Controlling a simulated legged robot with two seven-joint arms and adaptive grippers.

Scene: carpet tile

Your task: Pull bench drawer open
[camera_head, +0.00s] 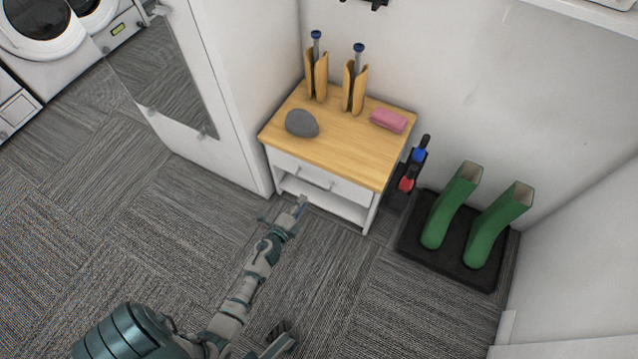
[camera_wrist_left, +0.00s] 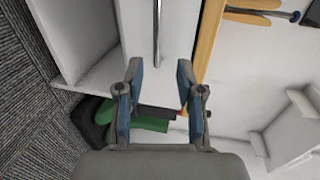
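The bench (camera_head: 340,145) has a light wood top and a white drawer (camera_head: 345,190) beneath it, which looks closed. A grey bar handle (camera_head: 314,181) runs across the drawer front. My left gripper (camera_head: 285,213) is in front of the bench, below the handle, open and empty. In the left wrist view, its two blue-padded fingers (camera_wrist_left: 160,70) are apart. The handle (camera_wrist_left: 156,32) lies beyond the fingertips, lined up with the gap between them, with no visible contact. A dark part at the bottom edge of the head view may be my right gripper (camera_head: 282,332); its fingers are unclear.
A grey stone-like object (camera_head: 302,123), a pink bundle (camera_head: 389,120) and two wooden holders (camera_head: 355,88) stand on the bench. Green boots (camera_head: 452,205) stand on a black tray (camera_head: 410,240) to the right. A mirrored white cabinet (camera_head: 225,100) is left. Carpet in front is clear.

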